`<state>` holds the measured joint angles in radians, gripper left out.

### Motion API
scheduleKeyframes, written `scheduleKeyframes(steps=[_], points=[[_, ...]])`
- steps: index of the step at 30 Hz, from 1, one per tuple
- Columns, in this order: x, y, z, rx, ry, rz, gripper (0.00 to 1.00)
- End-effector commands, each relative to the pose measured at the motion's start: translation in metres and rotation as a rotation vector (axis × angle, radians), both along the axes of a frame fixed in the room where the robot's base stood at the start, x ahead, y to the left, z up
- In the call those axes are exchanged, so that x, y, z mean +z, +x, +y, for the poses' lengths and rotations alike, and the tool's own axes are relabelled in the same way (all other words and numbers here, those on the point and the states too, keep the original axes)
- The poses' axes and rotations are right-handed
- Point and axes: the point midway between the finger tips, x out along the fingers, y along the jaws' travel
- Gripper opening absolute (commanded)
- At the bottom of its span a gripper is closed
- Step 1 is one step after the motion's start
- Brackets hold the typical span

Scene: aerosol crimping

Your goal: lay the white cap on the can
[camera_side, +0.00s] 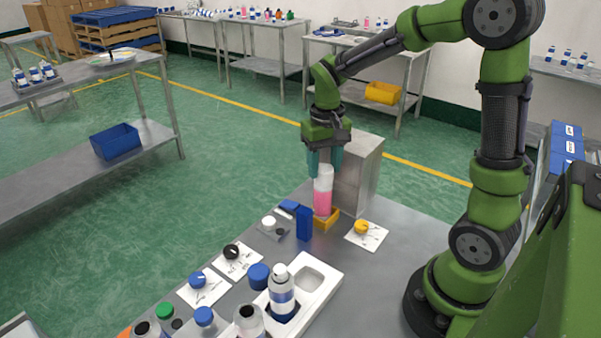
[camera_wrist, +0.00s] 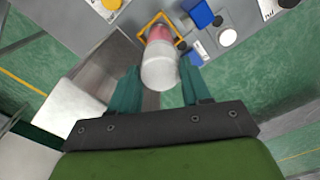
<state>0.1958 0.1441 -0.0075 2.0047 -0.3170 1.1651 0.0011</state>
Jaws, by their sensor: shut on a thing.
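The white cap (camera_side: 323,172) is a tall, smooth cylinder, held between the teal fingers of my gripper (camera_side: 324,162). It also shows in the wrist view (camera_wrist: 160,70), between the two fingertips (camera_wrist: 159,65). The pink can (camera_side: 322,204) stands upright directly below the cap, in a yellow square holder (camera_side: 327,223). In the wrist view the can (camera_wrist: 161,34) is partly hidden by the cap. The cap looks in line with the can and meets its top in the picture; whether it is fully seated I cannot tell.
A grey metal block (camera_side: 361,170) stands close behind the can. A blue upright block (camera_side: 304,223) stands just left of the holder. A yellow knob on a white card (camera_side: 362,228) lies to the right. A white tray with bottles (camera_side: 322,279) is in front.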

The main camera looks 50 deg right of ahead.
Motion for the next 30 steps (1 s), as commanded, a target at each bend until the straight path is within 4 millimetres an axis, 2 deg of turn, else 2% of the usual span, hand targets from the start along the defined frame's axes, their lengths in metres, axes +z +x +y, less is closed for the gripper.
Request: scheduleKeyframes(steps=[12, 13, 18, 30], points=[[0.0001, -0.0001, 0.0000, 0.000, 0.000, 0.000, 0.35], [0.0001, -0.0001, 0.0000, 0.000, 0.000, 0.000, 0.51], [0.0001, -0.0001, 0.0000, 0.000, 0.000, 0.000, 0.77], [0.0001, 0.0000, 0.0001, 0.000, 0.000, 0.000, 0.77]])
